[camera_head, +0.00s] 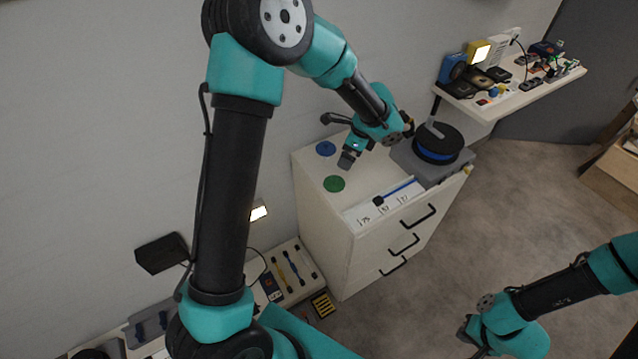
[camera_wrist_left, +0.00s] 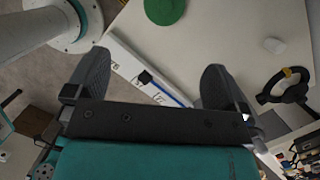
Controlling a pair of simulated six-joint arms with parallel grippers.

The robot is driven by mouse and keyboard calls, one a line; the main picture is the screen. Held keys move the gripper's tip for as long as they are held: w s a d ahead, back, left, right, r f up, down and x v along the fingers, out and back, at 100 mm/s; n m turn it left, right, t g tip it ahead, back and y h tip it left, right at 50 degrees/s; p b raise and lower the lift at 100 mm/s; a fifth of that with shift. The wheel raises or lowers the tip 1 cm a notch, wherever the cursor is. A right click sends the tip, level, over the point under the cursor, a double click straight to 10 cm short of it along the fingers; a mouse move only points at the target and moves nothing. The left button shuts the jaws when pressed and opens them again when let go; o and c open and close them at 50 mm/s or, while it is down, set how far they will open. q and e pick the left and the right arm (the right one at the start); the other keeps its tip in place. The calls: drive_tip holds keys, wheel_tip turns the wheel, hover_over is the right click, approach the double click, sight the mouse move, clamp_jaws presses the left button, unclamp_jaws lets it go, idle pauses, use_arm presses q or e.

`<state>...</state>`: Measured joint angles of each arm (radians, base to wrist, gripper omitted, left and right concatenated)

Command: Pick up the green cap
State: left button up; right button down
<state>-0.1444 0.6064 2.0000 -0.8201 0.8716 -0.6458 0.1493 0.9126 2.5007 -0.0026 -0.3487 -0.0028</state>
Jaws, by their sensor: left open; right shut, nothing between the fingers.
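In the left wrist view the green cap (camera_wrist_left: 165,10) shows at the top edge, partly cut off, beyond the fingers. My left gripper (camera_head: 347,160) is above the cabinet, close behind the green cap and apart from it. In the left wrist view this gripper (camera_wrist_left: 152,78) has its two dark fingers wide apart with nothing between them. My right gripper (camera_head: 467,332) is shut and empty at the lower right, over the floor.
A blue cap (camera_head: 326,148) lies behind the green one. A grey device with a black and blue spool (camera_head: 438,143) stands at the cabinet's right. A shallow tray (camera_head: 366,215) with a blue-handled tool runs along the front. A crowded shelf (camera_head: 510,95) is at upper right.

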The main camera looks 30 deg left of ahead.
sight(336, 178)
use_arm(q)
drive_tip(key=shift+w+a+r, duration=0.1)
drive_tip(key=shift+w+r, duration=0.1)
drive_tip(key=shift+w, duration=0.05)
drive_tip(key=shift+f, duration=0.1)
drive_tip(key=x, duration=1.2)
drive_tip(key=shift+f, duration=0.1)
drive_tip(key=shift+x, duration=2.55)
drive_tip(key=shift+w, duration=0.1)
drive_tip(key=shift+c, duration=0.5)
drive_tip(key=c, duration=0.8)
